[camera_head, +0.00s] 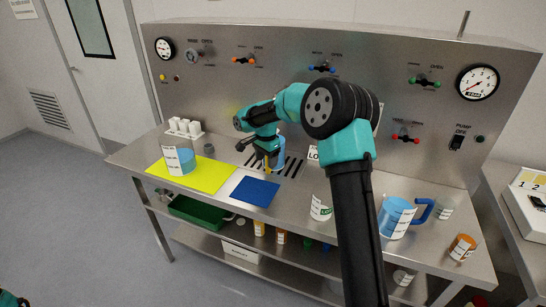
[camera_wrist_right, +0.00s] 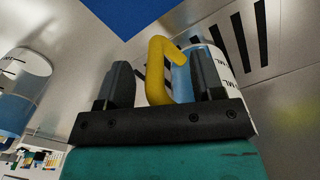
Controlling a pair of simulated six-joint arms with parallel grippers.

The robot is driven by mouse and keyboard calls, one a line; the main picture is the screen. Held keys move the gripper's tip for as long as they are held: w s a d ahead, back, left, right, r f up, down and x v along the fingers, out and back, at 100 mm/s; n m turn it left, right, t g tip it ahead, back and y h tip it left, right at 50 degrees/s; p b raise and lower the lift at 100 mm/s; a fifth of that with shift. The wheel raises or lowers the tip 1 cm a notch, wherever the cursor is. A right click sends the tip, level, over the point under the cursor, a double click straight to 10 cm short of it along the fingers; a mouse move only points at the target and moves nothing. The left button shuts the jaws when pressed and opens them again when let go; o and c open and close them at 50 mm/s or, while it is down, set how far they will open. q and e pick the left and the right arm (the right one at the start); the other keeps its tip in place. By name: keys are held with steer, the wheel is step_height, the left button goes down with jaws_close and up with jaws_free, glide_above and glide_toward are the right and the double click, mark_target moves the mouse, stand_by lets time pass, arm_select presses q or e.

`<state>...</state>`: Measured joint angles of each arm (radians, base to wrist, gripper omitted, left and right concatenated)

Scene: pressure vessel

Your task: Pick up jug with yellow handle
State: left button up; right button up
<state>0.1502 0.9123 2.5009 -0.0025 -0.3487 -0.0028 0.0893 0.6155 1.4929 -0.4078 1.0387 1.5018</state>
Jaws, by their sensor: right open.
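The jug with the yellow handle (camera_head: 280,152) stands on the steel bench near the slotted drain, partly hidden by my right gripper (camera_head: 266,153). In the right wrist view its yellow handle (camera_wrist_right: 157,75) rises between the two black fingers of my right gripper (camera_wrist_right: 162,82). The fingers are apart, with a visible gap between the handle and the left finger. The jug's blue body with a white label (camera_wrist_right: 224,72) is behind the right finger and partly hidden by it. My left gripper does not show; only a scrap of my left arm is at the head view's lower left corner.
A white-labelled container (camera_head: 321,208) is beside my right arm. Another jug (camera_head: 180,161) stands on a yellow mat (camera_head: 215,178); a blue mat (camera_head: 255,191) is clear.

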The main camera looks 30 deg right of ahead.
steer(key=shift+c, duration=0.3)
jaws_close()
stand_by(0.3)
